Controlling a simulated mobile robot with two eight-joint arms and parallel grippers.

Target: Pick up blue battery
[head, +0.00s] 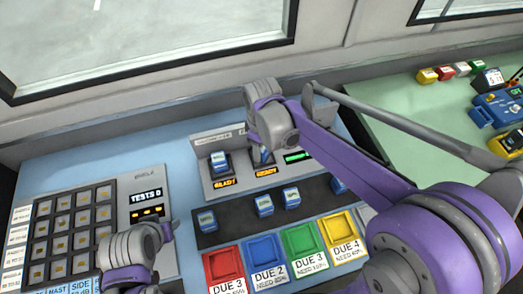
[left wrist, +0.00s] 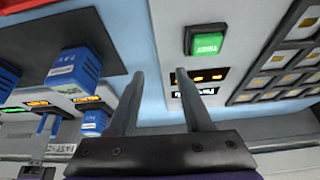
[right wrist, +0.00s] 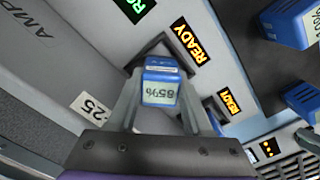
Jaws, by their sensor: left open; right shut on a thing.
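A blue battery (right wrist: 161,82) with a pale "85%" label sits between the fingers of my right gripper (right wrist: 158,100), which is shut on it. It is at a slot of the grey charger (head: 225,195), beside a lit "READY" sign; I cannot tell whether it is still seated. In the head view my right arm largely hides this battery. Another blue battery (head: 219,163) stands in the charger's left slot. Several more, such as one blue battery (head: 264,205), stand on the dark strip (head: 235,228). My left gripper (left wrist: 160,75) is open and empty, above the panel.
Red (head: 224,265), blue (head: 264,249), green (head: 304,242) and yellow (head: 341,231) trays line the panel's front. A button grid (head: 72,232) is at the left. A green button (left wrist: 207,40) shows in the left wrist view. A green table (head: 425,115) with small items is at the right.

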